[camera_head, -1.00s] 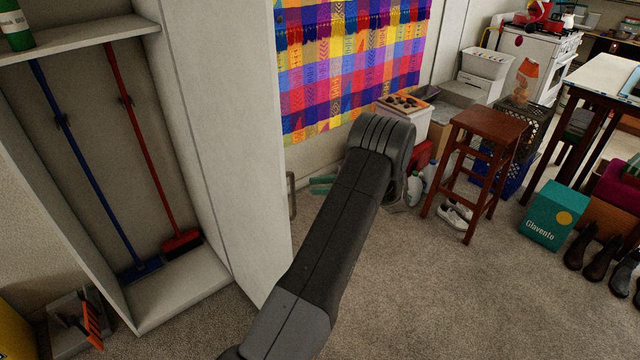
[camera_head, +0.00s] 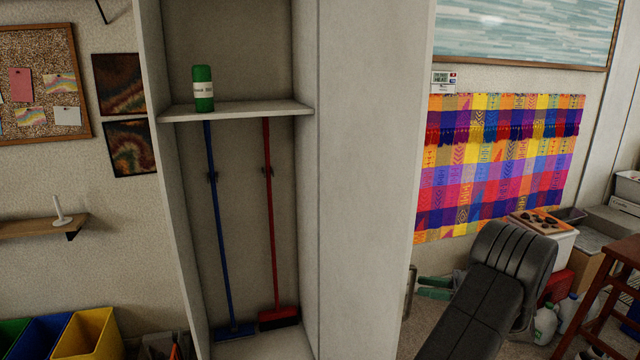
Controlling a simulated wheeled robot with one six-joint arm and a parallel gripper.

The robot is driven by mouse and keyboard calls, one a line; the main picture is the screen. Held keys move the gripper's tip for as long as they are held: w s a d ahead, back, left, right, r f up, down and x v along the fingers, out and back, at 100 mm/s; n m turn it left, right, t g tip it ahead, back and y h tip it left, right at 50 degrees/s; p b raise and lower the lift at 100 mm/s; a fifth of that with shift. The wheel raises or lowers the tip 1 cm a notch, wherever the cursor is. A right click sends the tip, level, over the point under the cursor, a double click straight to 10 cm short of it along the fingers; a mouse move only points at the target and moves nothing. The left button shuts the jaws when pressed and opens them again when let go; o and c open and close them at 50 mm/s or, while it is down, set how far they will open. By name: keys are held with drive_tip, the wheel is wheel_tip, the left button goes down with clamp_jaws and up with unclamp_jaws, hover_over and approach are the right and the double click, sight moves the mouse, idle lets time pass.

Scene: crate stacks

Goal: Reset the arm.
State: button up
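My arm rises from the bottom right of the head view, dark grey, with its ribbed elbow in front of the lower right wall. My gripper is not in view, so whether it is open or shut does not show. The rest of the arm beyond the elbow is hidden or outside the picture.
A tall open cabinet (camera_head: 365,180) holds a blue broom (camera_head: 217,230), a red broom (camera_head: 271,220) and a green can (camera_head: 203,88) on its shelf. Yellow bin (camera_head: 90,335) at lower left. White bottles (camera_head: 546,322) and a wooden stool (camera_head: 605,290) at right.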

drive_tip(key=x, duration=0.4)
idle(0.4)
